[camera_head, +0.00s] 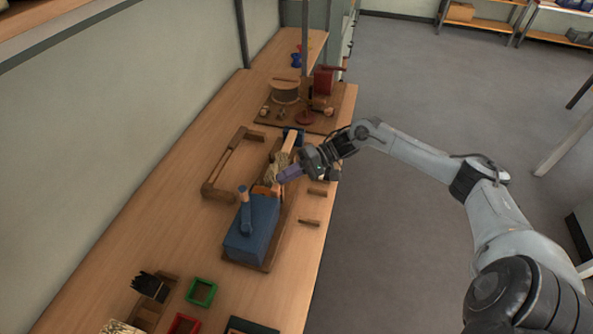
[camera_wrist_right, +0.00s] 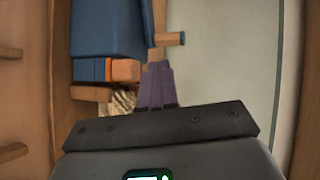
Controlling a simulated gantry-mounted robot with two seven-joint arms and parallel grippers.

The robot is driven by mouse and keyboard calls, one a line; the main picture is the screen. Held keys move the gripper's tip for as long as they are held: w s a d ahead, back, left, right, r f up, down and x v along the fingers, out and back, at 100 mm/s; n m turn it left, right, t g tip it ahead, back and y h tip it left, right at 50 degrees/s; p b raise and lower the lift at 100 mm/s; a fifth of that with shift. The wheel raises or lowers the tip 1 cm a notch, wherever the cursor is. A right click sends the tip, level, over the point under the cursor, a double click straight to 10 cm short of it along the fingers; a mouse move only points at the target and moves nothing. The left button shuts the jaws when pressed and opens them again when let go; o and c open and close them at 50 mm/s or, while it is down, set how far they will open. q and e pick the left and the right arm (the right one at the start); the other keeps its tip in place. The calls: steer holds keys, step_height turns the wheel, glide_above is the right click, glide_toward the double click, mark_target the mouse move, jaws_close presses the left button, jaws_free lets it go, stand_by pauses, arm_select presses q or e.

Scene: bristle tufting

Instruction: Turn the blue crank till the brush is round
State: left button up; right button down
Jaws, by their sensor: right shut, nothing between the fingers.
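The blue crank (camera_head: 244,212) stands up beside the blue machine housing (camera_head: 252,238) on the bench. In the right wrist view a blue-ended wooden piece (camera_wrist_right: 170,39), probably the crank's handle, sticks out from the blue housing (camera_wrist_right: 108,28). The brush's tan bristles (camera_wrist_right: 120,103) show next to an orange block (camera_wrist_right: 124,70). I cannot tell how round the brush is. My right gripper (camera_head: 281,178), with purple fingers (camera_wrist_right: 157,85), is shut and empty. It is above the bristle end of the machine, apart from the crank. My left gripper is not in view.
A wooden frame (camera_head: 216,177) lies left of the machine. Nearer are a green tray (camera_head: 202,292), a red tray (camera_head: 184,325) and dark bristles (camera_head: 150,286). A board with a spool (camera_head: 285,92) stands farther back.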

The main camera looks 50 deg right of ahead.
steer(key=x, duration=0.4)
steer(key=b+x, duration=0.1)
steer(key=x, duration=0.2)
steer(key=shift+r, duration=0.3)
steer(key=shift+w+a, duration=0.35)
steer(key=shift+a, duration=0.3)
